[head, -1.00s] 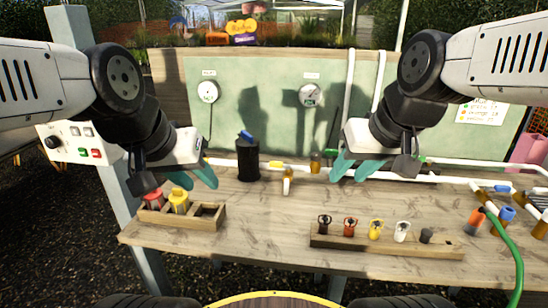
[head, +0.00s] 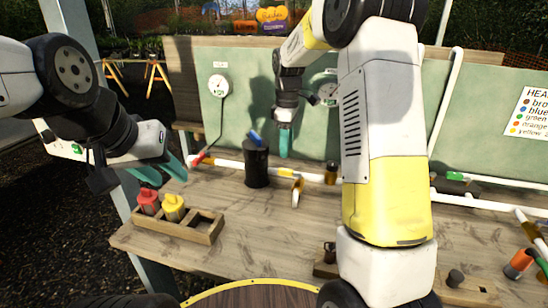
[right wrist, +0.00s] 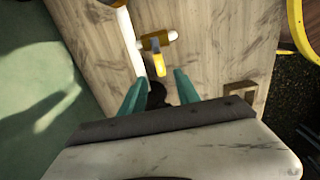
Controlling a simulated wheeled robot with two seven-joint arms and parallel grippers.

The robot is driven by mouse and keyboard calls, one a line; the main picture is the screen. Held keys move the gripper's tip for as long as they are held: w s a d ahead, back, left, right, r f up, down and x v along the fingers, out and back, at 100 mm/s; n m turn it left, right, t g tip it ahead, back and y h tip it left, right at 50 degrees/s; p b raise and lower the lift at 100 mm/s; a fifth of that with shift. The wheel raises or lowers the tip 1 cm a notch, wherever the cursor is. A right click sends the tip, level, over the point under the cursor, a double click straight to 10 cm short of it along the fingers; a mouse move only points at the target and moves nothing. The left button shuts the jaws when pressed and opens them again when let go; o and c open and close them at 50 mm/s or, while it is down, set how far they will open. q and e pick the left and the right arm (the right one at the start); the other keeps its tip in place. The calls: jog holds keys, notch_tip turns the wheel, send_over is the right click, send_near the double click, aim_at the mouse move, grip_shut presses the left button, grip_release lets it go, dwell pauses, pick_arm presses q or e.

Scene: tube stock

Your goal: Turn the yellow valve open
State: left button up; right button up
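The yellow valve (head: 297,188) is on the white pipe at the back of the bench, its yellow lever pointing toward the front. In the right wrist view the yellow valve (right wrist: 157,58) lies beyond my fingertips, apart from them. My right gripper (head: 285,142) points down above the pipe, behind and left of the valve in the head view. Its teal fingers (right wrist: 158,84) are apart, with a black cylinder seen between them, lower down. My left gripper (head: 162,172) is open and empty above the back left of the wooden tray.
A black cup (head: 256,170) with a blue-handled thing stands left of the valve. A wooden tray (head: 203,237) holds a red and a yellow piece at front left. A brown-and-yellow fitting (head: 331,173) stands right of the valve. The bench middle is clear.

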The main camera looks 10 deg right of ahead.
aim_at(286, 170)
notch_tip(286, 170, down, 8)
jog(key=shift+r, duration=0.1)
dwell(0.4)
grip_shut()
dwell(1.3)
